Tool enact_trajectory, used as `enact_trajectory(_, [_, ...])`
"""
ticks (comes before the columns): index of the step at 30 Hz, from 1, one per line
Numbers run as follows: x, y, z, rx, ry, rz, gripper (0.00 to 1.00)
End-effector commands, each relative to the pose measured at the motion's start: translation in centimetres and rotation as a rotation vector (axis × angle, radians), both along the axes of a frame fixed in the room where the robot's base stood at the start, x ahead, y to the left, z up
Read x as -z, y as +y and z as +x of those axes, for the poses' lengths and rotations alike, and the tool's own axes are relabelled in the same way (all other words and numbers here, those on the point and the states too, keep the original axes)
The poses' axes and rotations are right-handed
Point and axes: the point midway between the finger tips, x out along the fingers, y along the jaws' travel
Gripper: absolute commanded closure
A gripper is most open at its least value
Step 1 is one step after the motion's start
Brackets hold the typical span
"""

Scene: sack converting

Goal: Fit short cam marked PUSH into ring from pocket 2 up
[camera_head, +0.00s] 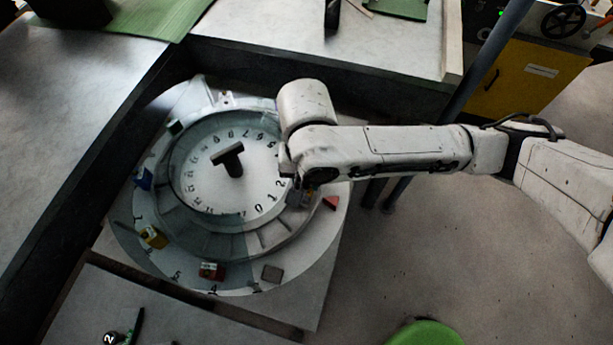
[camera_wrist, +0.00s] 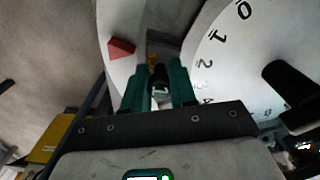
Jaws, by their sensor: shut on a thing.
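My gripper (camera_wrist: 158,88) has two teal fingers and is shut on a small dark piece (camera_wrist: 160,76) in the wrist view. I cannot read any marking on it, so whether it is the short cam marked PUSH is unclear. The fingers are over the right side of the round ring fixture (camera_head: 165,215), near dial numbers 1 and 2. In the head view my arm mostly hides the fingers and the held piece. The numbered white dial (camera_head: 256,172) has a black T-shaped handle (camera_head: 231,162) at its middle. Whether the held piece touches the ring is hidden.
Around the outer rim lie a red wedge (camera_head: 330,203), a dark grey block (camera_head: 271,273), a red block (camera_head: 210,271), a yellow block (camera_head: 153,237), a blue block (camera_head: 143,178) and a green block (camera_head: 175,127). Benches (camera_head: 90,110) border the fixture. A yellow cabinet (camera_head: 520,80) stands at upper right.

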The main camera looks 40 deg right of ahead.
Motion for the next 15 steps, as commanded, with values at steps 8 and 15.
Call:
enact_trajectory(8, [0.56, 0.01, -0.02, 0.001, 0.001, 0.001, 1.00])
enact_trajectory(15, [0.86, 0.01, -0.01, 0.000, 0.000, 0.000, 0.71])
